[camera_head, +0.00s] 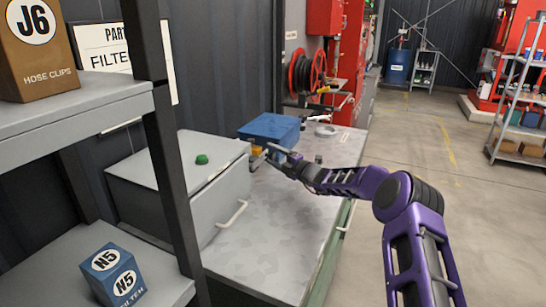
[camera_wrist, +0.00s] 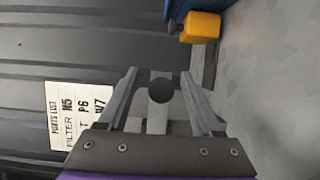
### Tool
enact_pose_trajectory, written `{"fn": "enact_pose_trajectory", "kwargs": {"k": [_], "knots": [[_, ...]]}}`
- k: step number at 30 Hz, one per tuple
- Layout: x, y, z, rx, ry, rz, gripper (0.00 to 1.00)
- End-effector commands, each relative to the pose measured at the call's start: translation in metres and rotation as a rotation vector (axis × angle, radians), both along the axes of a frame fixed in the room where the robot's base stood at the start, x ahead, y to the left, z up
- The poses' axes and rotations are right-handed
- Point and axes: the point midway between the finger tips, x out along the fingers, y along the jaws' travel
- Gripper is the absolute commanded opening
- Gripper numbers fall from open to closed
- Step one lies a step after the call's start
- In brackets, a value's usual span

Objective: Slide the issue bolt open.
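In the wrist view, a dark round knob (camera_wrist: 161,90) sits on a pale grey bar (camera_wrist: 158,120), which I take to be the issue bolt. My gripper (camera_wrist: 160,88) is open, with one finger on each side of the knob and a visible gap on both sides. I cannot tell how far the knob is from the fingers in depth. In the head view, my gripper (camera_head: 264,152) is between the grey cabinet and the blue box (camera_head: 270,128), and it hides the bolt area. A yellow block (camera_wrist: 201,27) by the blue box also shows in the head view (camera_head: 256,150).
A grey cabinet (camera_head: 225,205) with a green button (camera_head: 201,159) and a pale handle (camera_head: 232,213) stands left on the workbench (camera_head: 275,230). A ring-shaped item (camera_head: 326,131) lies behind my arm. A shelf post (camera_head: 170,160) stands nearer. The parts list (camera_wrist: 78,117) hangs on the wall.

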Motion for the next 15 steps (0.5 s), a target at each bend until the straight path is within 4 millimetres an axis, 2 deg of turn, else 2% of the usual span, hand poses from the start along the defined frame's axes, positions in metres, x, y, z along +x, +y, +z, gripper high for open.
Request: {"fn": "enact_pose_trajectory", "kwargs": {"k": [8, 15], "knots": [[-0.002, 0.0, -0.001, -0.001, 0.002, 0.002, 0.66], [-0.017, -0.019, -0.001, 0.0, 0.004, 0.0, 0.66]]}}
